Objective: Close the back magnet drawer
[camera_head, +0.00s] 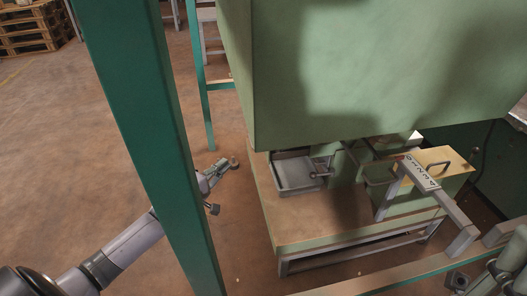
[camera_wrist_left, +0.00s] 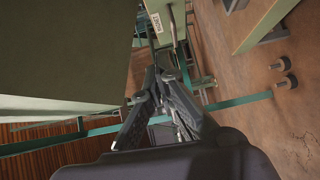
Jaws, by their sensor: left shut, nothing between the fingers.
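My left arm reaches in from the lower left of the head view and passes behind a green post. My left gripper (camera_head: 222,168) is beyond the post, left of the machine's lower section, and looks clear of it. In the left wrist view its dark fingers (camera_wrist_left: 160,90) are together and empty. Under the green housing are a grey open tray (camera_head: 297,174) and a yellow-topped green box with a handle (camera_head: 440,160). I cannot tell which part is the back magnet drawer. The left wrist view shows a small white label (camera_wrist_left: 156,22) on a green part past the fingers.
The green post (camera_head: 150,120) crosses in front of my left arm. The big green housing (camera_head: 370,70) overhangs the trays. A grey lettered bar (camera_head: 420,178) slants at the right. Bare brown floor (camera_head: 60,130) lies left. A wooden pallet stack (camera_head: 35,28) stands far left.

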